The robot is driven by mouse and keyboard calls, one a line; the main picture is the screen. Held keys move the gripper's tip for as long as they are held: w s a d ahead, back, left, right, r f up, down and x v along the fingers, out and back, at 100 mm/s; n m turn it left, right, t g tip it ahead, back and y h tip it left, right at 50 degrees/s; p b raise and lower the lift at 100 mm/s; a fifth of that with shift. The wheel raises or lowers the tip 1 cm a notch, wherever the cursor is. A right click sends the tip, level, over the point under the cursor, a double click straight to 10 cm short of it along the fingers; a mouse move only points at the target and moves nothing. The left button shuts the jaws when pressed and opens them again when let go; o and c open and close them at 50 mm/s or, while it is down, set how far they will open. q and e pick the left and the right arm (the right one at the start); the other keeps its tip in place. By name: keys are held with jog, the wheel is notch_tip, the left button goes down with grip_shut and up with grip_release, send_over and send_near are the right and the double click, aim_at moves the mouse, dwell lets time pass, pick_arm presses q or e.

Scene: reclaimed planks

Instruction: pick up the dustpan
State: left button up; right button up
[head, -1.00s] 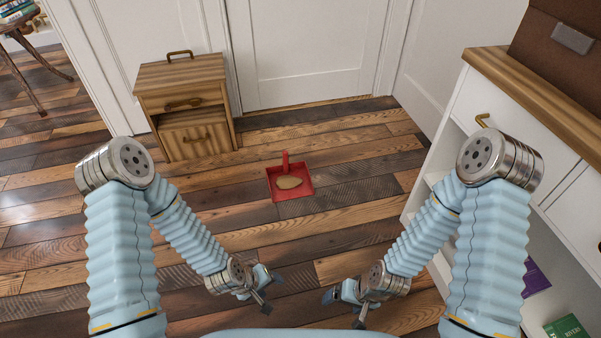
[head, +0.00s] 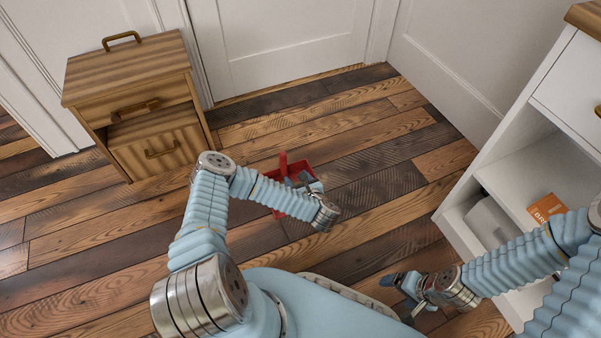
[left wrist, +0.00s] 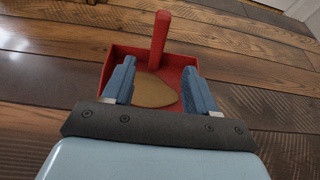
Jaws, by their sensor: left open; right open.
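The red dustpan (head: 268,170) lies on the plank floor in the head view, partly hidden behind my left arm and gripper. In the left wrist view the dustpan (left wrist: 195,60) shows its handle (left wrist: 160,38) pointing away from me and a tan, flat, rounded thing (left wrist: 152,90) lying in its pan. My left gripper (left wrist: 160,80) is open and empty, its two fingers over the pan with the handle beyond and between them. It also shows in the head view (head: 305,182). My right gripper (head: 408,295) is open and empty, low at the right, away from the dustpan.
A wooden bedside cabinet (head: 140,100) stands at the left, behind the dustpan. A white shelf unit (head: 520,150) stands at the right, with an orange box (head: 545,208) inside. A white door (head: 290,45) is at the back. The floor around the dustpan is clear.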

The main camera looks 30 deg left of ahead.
aim_at(285, 163)
pick_arm(q)
jog(key=b+x, duration=0.1)
jog(key=x, duration=0.7)
jog(key=shift+a+b, duration=0.2)
jog(key=shift+b, duration=0.15)
jog(key=b+x, duration=0.1)
jog(key=x, duration=0.3)
jog(key=shift+w+a+f+b, duration=0.15)
jog(key=shift+w+f+b, duration=0.05)
jog(key=shift+f+b, duration=0.1)
jog(key=shift+w+a, duration=0.2)
jog(key=shift+c, duration=0.4)
grip_shut()
